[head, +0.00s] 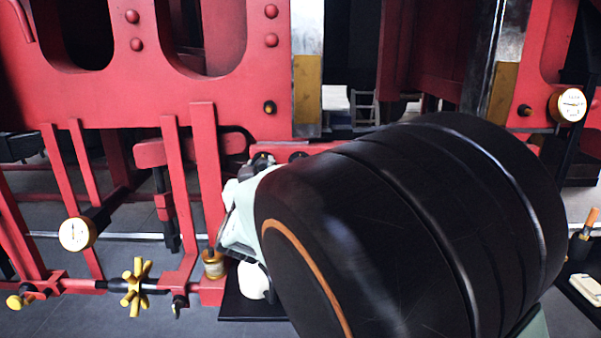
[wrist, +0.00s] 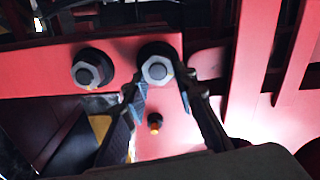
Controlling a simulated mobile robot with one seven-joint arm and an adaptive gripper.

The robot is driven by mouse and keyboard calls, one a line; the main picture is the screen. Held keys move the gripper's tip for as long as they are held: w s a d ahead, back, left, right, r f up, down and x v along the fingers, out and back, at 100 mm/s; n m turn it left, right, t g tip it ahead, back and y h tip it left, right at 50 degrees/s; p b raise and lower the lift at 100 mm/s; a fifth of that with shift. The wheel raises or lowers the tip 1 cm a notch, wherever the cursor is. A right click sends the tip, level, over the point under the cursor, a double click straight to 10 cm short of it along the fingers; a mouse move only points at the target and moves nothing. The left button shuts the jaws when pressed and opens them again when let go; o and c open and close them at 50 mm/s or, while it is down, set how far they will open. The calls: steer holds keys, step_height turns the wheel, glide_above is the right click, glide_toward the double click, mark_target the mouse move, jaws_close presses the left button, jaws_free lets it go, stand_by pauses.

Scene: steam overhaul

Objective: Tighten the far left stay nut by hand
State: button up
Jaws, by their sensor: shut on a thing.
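In the wrist view two steel hex nuts on dark round collars sit on a red bar. My gripper (wrist: 160,82) has one finger on each side of the right-hand nut in that view, the far left stay nut (wrist: 156,69), and is shut on it. The other stay nut (wrist: 91,72) stands free beside it. The wrist view appears upside down against the head view. In the head view my gripper (head: 258,163) is at the left part of the red bar, mostly hidden behind my large dark arm link, and the nut itself is hard to make out.
A red frame plate (head: 230,112) with a small orange-tipped knob (head: 270,107) stands above the bar. A yellow star handwheel (head: 136,284), a dial gauge (head: 76,234) and a brass cup (head: 213,264) are at lower left. Another gauge (head: 570,105) is at right.

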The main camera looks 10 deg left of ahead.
steer(key=shift+w+d+f+m+b, duration=0.1)
steer(key=shift+d+f+m+b, duration=0.05)
steer(key=shift+m+b, duration=1.95)
steer(key=shift+s+d+f+m+b, duration=0.15)
steer(key=shift+m+b, duration=1.5)
steer(key=shift+m, duration=0.85)
steer(key=shift+w+d+f+m+b, duration=0.1)
steer(key=shift+w+d+m+b, duration=0.05)
steer(key=shift+m+b, duration=1.95)
steer(key=shift+m, duration=0.4)
steer(key=o, duration=1.1)
steer(key=shift+r, duration=0.1)
steer(key=v, duration=0.7)
steer(key=shift+s+d, duration=0.1)
steer(key=shift+s, duration=0.25)
